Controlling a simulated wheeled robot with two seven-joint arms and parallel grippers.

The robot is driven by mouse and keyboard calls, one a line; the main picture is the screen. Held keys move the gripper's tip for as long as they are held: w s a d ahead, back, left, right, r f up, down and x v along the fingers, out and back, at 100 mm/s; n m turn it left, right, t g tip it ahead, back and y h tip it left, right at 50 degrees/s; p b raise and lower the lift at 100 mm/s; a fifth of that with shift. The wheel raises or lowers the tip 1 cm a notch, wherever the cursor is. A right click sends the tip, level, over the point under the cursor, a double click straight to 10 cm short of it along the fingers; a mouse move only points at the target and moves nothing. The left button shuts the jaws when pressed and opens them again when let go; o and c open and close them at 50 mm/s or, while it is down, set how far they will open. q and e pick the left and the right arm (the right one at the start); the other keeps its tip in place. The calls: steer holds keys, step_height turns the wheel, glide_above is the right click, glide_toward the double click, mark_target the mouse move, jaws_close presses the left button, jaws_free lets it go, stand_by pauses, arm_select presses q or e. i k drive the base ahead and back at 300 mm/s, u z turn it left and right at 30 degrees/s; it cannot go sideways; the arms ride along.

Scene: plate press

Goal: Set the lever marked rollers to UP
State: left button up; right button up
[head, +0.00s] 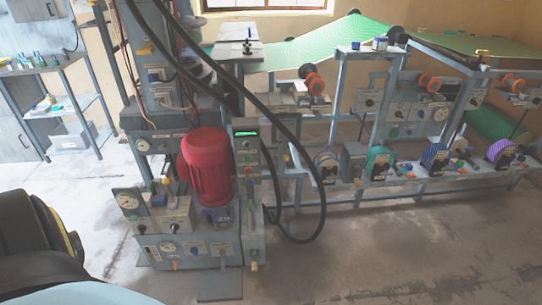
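The press machine (200,240) stands left of centre with a red motor (206,168) on it. Several small levers and knobs show on its lower front. One lever with a pale orange tip (254,266) hangs at the lower right corner. Small levers with coloured knobs (152,186) stand on the left ledge. Labels are too small to read, so I cannot tell which lever is marked rollers or how it is set. Neither of my grippers shows. A dark rounded part at the lower left looks like my own arm, without fingers in sight.
A control box (246,150) with a green display stands beside the motor. Thick black hoses (322,200) loop down to its right. A long roller frame (400,185) with coloured drums runs right. A shelf (65,100) stands at left. The concrete floor (370,265) in front is clear.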

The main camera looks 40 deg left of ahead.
mark_target(286, 158)
steer(key=u, duration=0.65)
steer(key=i, duration=1.45)
steer(key=z, duration=0.25)
